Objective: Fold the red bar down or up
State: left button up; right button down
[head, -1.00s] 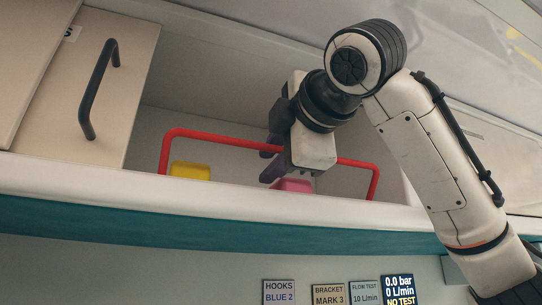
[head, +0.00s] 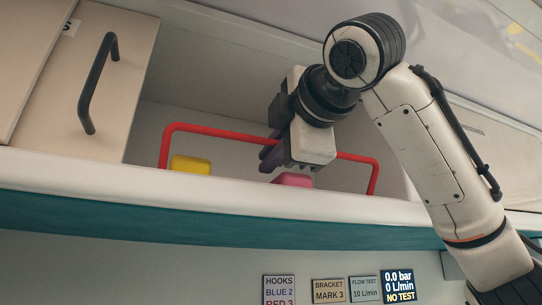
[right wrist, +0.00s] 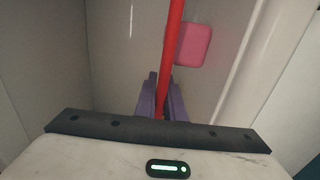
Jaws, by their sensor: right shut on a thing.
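The red bar (head: 220,129) stands up across the front of an open shelf compartment, its two legs rising from the front ledge. My right gripper (head: 268,155) is at the middle of the bar. In the right wrist view the purple fingers (right wrist: 162,104) sit on both sides of the red bar (right wrist: 174,45), shut on it. In the head view the gripper's body hides part of the bar. My left gripper is not in view.
A yellow block (head: 190,165) and a pink block (head: 293,180) lie in the compartment behind the bar; the pink one (right wrist: 189,45) also shows in the right wrist view. A beige cabinet door with a black handle (head: 97,84) is at left. Labels (head: 328,291) are below.

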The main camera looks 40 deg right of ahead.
jog(key=shift+w+r, duration=0.1)
jog(key=shift+w+g+y, duration=0.35)
jog(key=shift+g+y, duration=0.05)
jog(key=shift+g, duration=0.6)
jog(key=shift+w+d+f+g+y, duration=0.1)
jog(key=shift+w+f+g+y, duration=0.15)
jog(key=shift+g, duration=0.5)
jog(key=shift+w+d+f+g+y, duration=0.1)
jog(key=shift+w+g, duration=0.25)
jog(key=shift+g, duration=0.4)
jog(key=shift+w+f+g, duration=0.1)
jog(key=shift+w+g, duration=0.1)
jog(key=shift+g, duration=0.2)
jog(key=shift+d, duration=0.1)
jog(key=c, duration=2.2)
grip_release()
jog(key=o, duration=0.3)
jog(key=shift+s, duration=0.15)
jog(key=shift+o, duration=0.2)
jog(key=shift+f, duration=0.1)
